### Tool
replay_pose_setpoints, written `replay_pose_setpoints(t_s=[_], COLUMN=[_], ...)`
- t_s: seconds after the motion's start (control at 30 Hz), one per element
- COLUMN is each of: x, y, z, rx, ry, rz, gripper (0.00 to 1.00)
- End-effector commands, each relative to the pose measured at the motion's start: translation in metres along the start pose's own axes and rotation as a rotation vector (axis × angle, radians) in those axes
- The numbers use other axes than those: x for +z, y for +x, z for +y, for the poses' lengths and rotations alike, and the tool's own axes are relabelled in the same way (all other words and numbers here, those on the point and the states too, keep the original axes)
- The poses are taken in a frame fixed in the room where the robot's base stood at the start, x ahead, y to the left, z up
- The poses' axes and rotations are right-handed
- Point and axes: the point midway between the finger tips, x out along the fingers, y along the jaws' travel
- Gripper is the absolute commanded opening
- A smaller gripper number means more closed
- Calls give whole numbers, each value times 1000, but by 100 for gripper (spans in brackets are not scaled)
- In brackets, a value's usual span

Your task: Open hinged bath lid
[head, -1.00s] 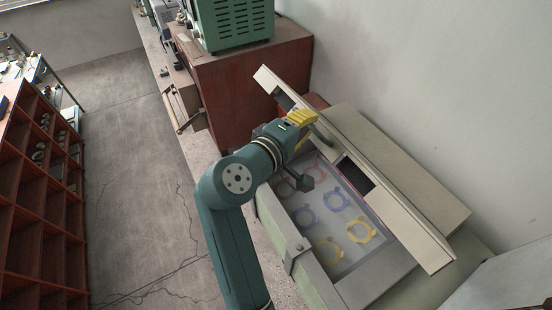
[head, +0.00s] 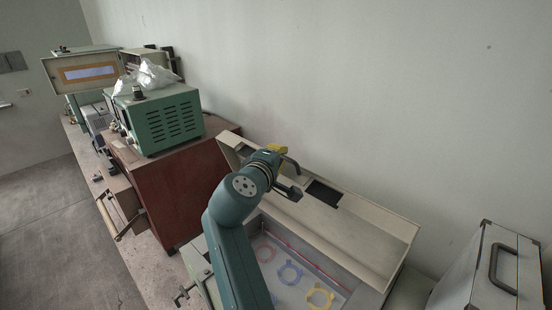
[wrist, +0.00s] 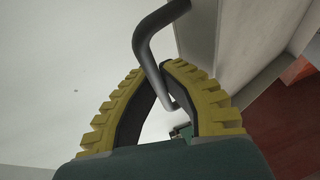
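The bath lid (head: 345,215) is a long beige panel with a dark cut-out. In the head view it stands raised along the back of the bath, tilted toward the wall. The open bath (head: 345,283) below it shows red, blue and yellow rings inside. My gripper (head: 280,154) is at the lid's upper part, left of the cut-out. In the wrist view my gripper's yellow fingers (wrist: 153,70) close around a bent dark handle (wrist: 147,38), which passes between their tips. The handle's far end is partly hidden by the fingers.
A green instrument (head: 165,122) sits on a red-brown cabinet (head: 190,180) left of the bath, with an open drawer (head: 120,210) at its front. A grey case (head: 490,275) stands at the right. The wall (head: 400,100) is close behind the lid.

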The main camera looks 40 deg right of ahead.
Motion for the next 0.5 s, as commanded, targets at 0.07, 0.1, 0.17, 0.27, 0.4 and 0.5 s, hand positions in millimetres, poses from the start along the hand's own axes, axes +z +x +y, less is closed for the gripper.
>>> replay_pose_setpoints(t_s=[0.07, 0.1, 0.17, 0.27, 0.4, 0.5], x=[-1, -1, -1, -1, -1, -1], y=[-2, -2, -2, -2, -2, -1], z=[6, 6, 6, 6, 4, 3], rx=[9, 10, 10, 9, 6, 5], ry=[5, 5, 5, 5, 3, 2], rz=[3, 3, 4, 4, 3, 2], gripper=[0, 0, 0, 21, 38, 38])
